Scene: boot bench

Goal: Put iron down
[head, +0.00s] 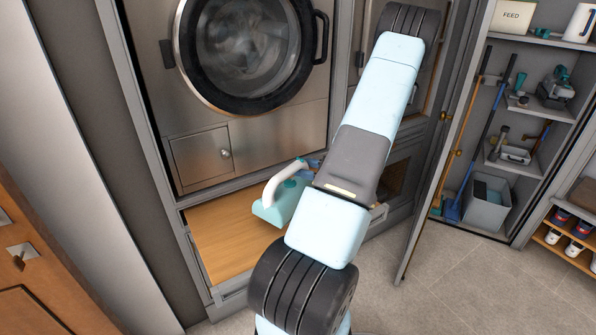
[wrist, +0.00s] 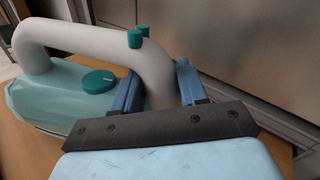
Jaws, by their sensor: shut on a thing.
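The iron (head: 276,205) has a teal body and a white curved handle. In the head view it is at or just above a pulled-out wooden board (head: 225,239) below the washing machine. In the wrist view, the iron (wrist: 60,95) shows a teal dial and teal buttons on its handle. My gripper (wrist: 160,85) has its blue fingers on either side of the rear part of the handle and is shut on it. In the head view my arm hides much of the gripper. I cannot tell whether the iron's base touches the board.
A washing machine (head: 250,50) stands above the board. An open cabinet door (head: 430,180) and a shelf with brooms and a grey bin (head: 487,203) are at the right. The left part of the board is bare. Tiled floor lies in front.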

